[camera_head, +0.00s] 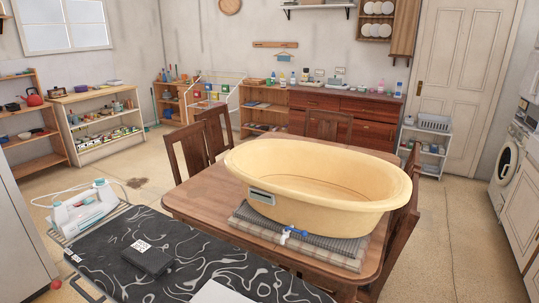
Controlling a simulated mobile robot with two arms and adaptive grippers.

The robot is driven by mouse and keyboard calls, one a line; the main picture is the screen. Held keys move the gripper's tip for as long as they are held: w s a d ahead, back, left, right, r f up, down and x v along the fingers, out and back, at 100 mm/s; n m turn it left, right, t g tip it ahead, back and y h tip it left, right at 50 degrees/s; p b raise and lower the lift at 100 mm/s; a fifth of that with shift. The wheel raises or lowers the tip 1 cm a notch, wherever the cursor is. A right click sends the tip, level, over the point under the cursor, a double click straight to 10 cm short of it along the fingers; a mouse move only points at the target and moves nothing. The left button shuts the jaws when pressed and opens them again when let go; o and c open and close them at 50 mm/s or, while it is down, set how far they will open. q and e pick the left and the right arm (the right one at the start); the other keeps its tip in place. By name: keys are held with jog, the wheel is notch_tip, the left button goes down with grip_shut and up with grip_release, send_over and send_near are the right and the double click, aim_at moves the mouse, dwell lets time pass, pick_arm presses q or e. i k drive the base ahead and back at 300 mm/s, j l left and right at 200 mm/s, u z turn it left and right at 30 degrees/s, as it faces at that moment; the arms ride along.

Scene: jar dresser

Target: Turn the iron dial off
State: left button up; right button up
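A white and teal iron (83,208) rests at the left end of a black ironing board (205,258) with a white wavy pattern, in the lower left of the head view. A pale cord loops to its left. The iron's dial is too small to make out, and its setting cannot be read. Neither of my grippers shows in this view.
A flat dark item (148,260) with a white patterned tag lies on the board. Behind it, a wooden table (190,197) with chairs bears a large yellow tub (318,175). A grey panel (20,235) stands at left. Floor is open at right.

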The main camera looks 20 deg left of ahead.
aim_at(99, 182)
jog(key=u, duration=2.05)
jog(key=i+j+z, duration=0.2)
jog(key=i+j, duration=0.6)
